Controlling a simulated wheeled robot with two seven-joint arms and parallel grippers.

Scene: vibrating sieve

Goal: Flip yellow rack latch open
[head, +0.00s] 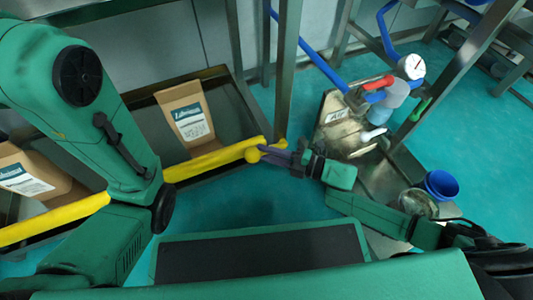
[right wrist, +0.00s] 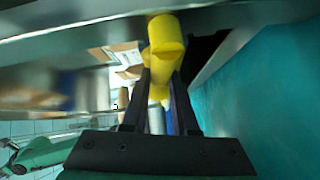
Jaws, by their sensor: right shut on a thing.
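The yellow rack latch is a long bar (head: 208,160) along the front of a dark metal rack, with a rounded yellow end (head: 252,155) at its right. My right gripper (head: 268,152) reaches in from the right and its fingertips are at this end. In the right wrist view the rounded yellow latch part (right wrist: 166,42) sits between the tips of the two dark fingers (right wrist: 162,80). The right gripper is shut on it. My left arm covers part of the bar at the left, and its gripper does not show.
Brown labelled bags (head: 190,118) stand in the rack (head: 238,108). A metal post (head: 287,70) rises just behind the latch end. At the right are a gauge (head: 411,66), a blue bucket (head: 437,185) and bottles. The green floor in front is clear.

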